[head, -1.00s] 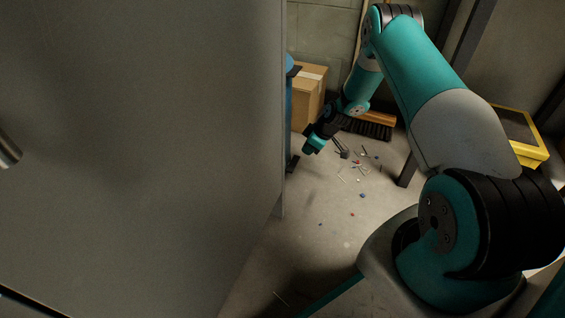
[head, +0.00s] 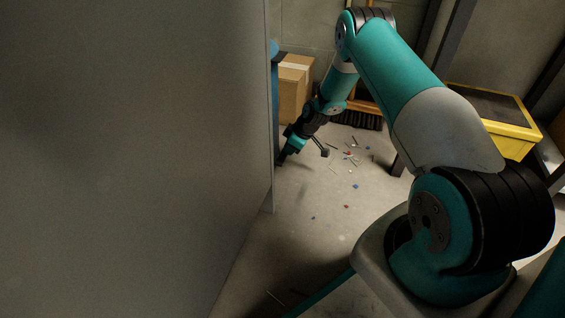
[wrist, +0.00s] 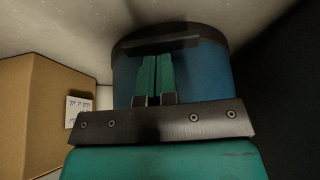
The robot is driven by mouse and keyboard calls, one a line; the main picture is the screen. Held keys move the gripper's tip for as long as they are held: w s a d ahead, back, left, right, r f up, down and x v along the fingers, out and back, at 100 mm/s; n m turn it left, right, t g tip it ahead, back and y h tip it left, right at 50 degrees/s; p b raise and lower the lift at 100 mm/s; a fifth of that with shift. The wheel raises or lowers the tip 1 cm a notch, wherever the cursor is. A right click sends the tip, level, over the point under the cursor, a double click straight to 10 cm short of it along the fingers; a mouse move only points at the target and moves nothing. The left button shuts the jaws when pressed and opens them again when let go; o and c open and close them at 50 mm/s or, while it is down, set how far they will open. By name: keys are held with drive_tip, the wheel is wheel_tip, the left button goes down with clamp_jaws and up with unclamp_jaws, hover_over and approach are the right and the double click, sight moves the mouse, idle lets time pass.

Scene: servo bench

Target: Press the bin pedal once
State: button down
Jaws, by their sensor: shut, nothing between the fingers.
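The blue bin (head: 275,105) shows in the head view only as a thin strip, mostly hidden behind a large grey panel. In the wrist view the blue bin (wrist: 205,75) fills the middle, with a dark band along its far edge. A black bar, which looks like the pedal (wrist: 185,43), sticks out from that band. My gripper (head: 281,161) is low, close to the floor at the panel's edge. In the wrist view my gripper (wrist: 156,58) has its green fingers together and empty, tips just at the bar. I cannot tell whether they touch it.
The grey panel (head: 130,150) blocks the left of the head view. A cardboard box (head: 293,90) stands behind the bin. A broom head (head: 358,120) and scattered small debris (head: 348,155) lie on the floor. A yellow-rimmed container (head: 515,130) is at right. Front floor is mostly clear.

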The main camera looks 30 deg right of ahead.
drive_tip(key=shift+b+x, duration=0.6)
drive_tip(key=shift+x, duration=0.5)
wheel_tip(320, 180, down, 3)
drive_tip(key=shift+f+b, duration=0.15)
drive_tip(key=shift+b, duration=0.9)
drive_tip(key=shift+r, duration=0.3)
drive_tip(key=shift+s+d+r+p, duration=0.15)
drive_tip(key=shift+p, duration=0.35)
drive_tip(key=shift+s+d+r+p, duration=0.6)
drive_tip(key=shift+s+p, duration=0.2)
drive_tip(key=shift+p, duration=0.2)
drive_tip(key=shift+s+d, duration=0.2)
drive_tip(key=shift+s, duration=0.05)
drive_tip(key=shift+f, duration=0.2)
drive_tip(key=p+v, duration=1)
drive_tip(key=v, duration=0.7)
drive_tip(key=shift+s+r+p, duration=0.15)
drive_tip(key=shift+r+p, duration=0.05)
drive_tip(key=shift+p, duration=0.2)
